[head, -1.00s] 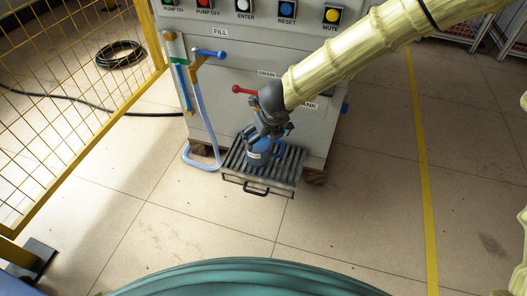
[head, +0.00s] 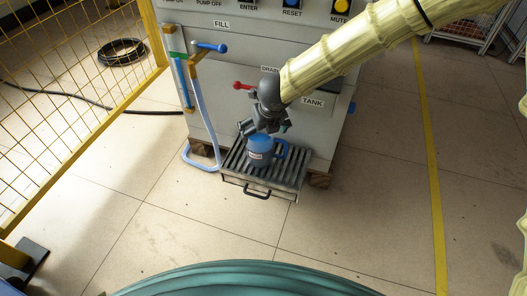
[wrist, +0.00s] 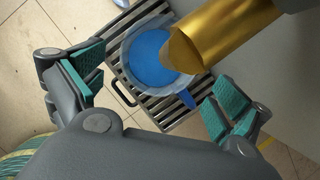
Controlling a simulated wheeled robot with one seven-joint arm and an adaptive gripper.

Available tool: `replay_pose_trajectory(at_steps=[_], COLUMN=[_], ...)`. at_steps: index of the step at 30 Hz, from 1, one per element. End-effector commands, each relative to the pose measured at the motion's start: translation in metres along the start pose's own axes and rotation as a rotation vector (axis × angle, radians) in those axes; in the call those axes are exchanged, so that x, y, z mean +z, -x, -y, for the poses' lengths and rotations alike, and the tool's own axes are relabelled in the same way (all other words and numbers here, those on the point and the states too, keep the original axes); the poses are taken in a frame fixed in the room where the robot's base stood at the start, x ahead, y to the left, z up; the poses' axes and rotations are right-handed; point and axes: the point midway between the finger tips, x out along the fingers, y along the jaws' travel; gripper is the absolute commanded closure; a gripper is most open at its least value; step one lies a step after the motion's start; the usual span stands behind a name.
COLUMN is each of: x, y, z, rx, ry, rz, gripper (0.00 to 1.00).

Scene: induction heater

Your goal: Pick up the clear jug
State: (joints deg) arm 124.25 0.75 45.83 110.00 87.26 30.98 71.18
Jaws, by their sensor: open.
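The clear jug (head: 259,153), tinted blue with a blue handle on its right, stands upright on the slatted tray at the foot of the machine. In the wrist view the jug (wrist: 130,62) is seen from above with blue liquid inside, and a brass spout (wrist: 215,38) covers part of its rim. Its handle (wrist: 187,98) points toward the lower right. My gripper (head: 266,131) is open and empty just above the jug. In the wrist view its green-padded fingers (wrist: 155,88) are spread wide, with the jug beyond the gap and not gripped.
The slatted tray (head: 290,172) has a black front handle. The grey machine (head: 225,65) rises behind it, with a red lever (head: 243,86) close to my gripper. A pale hose (head: 203,120) hangs left of the tray. A yellow mesh fence (head: 75,85) stands left. The floor in front is clear.

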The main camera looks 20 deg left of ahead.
Motion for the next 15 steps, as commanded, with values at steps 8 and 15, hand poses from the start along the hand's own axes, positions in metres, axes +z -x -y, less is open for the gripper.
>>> replay_pose_trajectory(at_steps=[8,15], x=[-0.001,0.000], y=[-0.029,-0.028], z=[-0.002,-0.002], rx=[0.001,0.001], ry=[0.002,0.002], rz=[0.001,0.001], gripper=[0.00,0.02])
